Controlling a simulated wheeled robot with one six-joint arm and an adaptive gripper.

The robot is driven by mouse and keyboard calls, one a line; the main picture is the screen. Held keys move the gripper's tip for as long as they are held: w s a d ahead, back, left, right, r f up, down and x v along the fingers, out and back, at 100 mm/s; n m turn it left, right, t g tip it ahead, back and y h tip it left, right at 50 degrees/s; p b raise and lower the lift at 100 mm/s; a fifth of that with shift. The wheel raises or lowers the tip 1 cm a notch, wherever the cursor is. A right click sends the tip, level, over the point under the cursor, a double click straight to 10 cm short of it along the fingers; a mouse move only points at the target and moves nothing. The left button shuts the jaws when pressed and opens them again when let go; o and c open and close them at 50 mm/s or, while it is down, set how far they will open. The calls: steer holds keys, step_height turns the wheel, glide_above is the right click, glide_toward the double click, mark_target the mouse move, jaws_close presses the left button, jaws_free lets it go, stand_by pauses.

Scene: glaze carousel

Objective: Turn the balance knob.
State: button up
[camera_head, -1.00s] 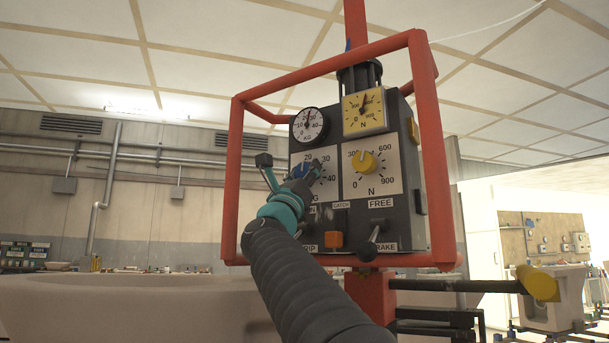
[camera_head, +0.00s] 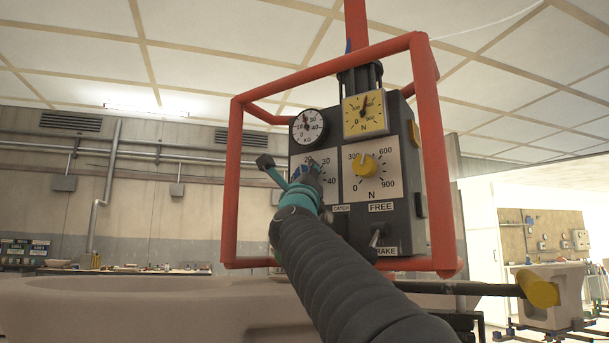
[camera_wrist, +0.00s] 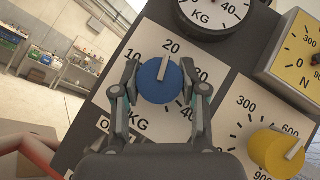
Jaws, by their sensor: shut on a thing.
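A blue knob (camera_wrist: 157,84) with a white pointer sits on a white KG dial plate on a dark control box. In the wrist view its pointer stands close to the 20 mark. My gripper (camera_wrist: 160,80) is shut on this knob, one finger on each side. In the head view the knob (camera_head: 304,171) is partly hidden by my gripper (camera_head: 310,172). A yellow knob (camera_head: 366,166) sits on the N dial to the right and also shows in the wrist view (camera_wrist: 274,152); nothing touches it. No label shows which one is the balance knob.
A red tube frame (camera_head: 421,85) surrounds the box. A round KG gauge (camera_head: 309,127) and a yellow N gauge (camera_head: 366,115) are above the dials. A lever (camera_head: 376,238) sticks out below. My arm hides the box's lower left.

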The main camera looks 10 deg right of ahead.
steer(key=o, duration=1.1)
steer(key=shift+o, duration=0.2)
steer(key=shift+s, duration=0.1)
steer(key=v, duration=1.1)
steer(key=shift+s+f, duration=0.3)
steer(key=shift+a, duration=0.15)
